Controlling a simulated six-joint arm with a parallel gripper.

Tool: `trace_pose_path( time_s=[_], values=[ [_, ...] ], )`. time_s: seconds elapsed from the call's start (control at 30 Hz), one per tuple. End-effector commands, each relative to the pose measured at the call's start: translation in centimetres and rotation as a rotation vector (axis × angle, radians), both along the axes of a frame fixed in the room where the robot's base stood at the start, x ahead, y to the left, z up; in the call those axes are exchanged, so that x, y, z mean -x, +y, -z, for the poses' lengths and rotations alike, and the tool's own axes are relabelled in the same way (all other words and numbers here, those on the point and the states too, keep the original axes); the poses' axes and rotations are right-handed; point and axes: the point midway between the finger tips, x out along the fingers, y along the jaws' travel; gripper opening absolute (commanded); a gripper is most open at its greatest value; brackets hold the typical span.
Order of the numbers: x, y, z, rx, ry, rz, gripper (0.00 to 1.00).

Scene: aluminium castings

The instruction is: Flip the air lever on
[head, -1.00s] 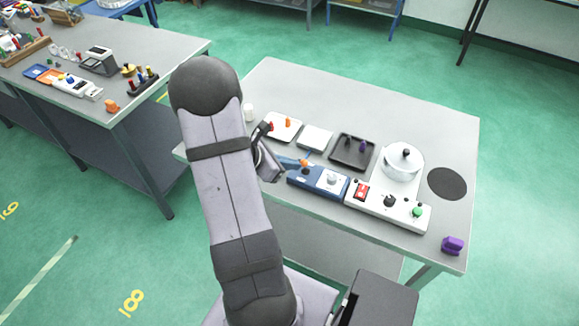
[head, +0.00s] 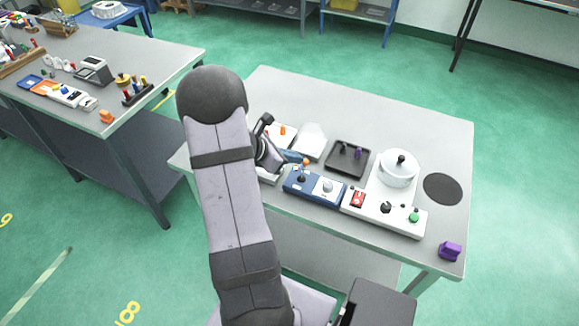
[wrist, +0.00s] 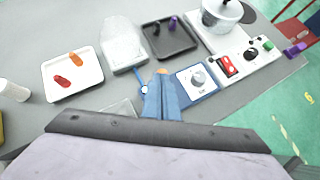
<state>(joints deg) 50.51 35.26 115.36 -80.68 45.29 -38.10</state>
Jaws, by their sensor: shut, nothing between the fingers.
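The blue switch box (head: 296,187) lies near the front edge of the table, with a grey dial (head: 328,186) on its white plate. A small lever with an orange tip (head: 306,161) stands at its left part. My gripper (head: 298,157) is shut and empty, its blue fingers beside the orange tip. In the wrist view the shut fingers (wrist: 161,98) reach over the left part of the box (wrist: 205,97), and the orange tip (wrist: 162,71) shows just past them. The fingers hide most of the lever. I cannot tell whether they touch it.
Right of the box is a white panel (head: 372,207) with a red switch, black knob and green button. Behind are a dark tray (head: 338,166), a pot (head: 398,170) and a white tray (wrist: 88,88) with red and orange pieces. A purple block (head: 450,251) sits at the right.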

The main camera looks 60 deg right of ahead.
Motion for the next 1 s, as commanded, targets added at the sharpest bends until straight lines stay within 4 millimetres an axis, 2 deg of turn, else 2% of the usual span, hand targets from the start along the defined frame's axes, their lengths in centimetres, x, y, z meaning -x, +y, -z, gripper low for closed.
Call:
trace_pose_path(
  time_s=[0.3, 0.77, 1.0],
  values=[
    [0.0, 0.0, -1.3, 0.0, 0.0, 0.0, 0.0],
    [-0.1, 0.1, -1.5, 0.0, 0.0, 0.0, 0.0],
    [-1.2, 1.4, -2.7, -0.001, 0.0, -0.004, 0.0]
  ],
)
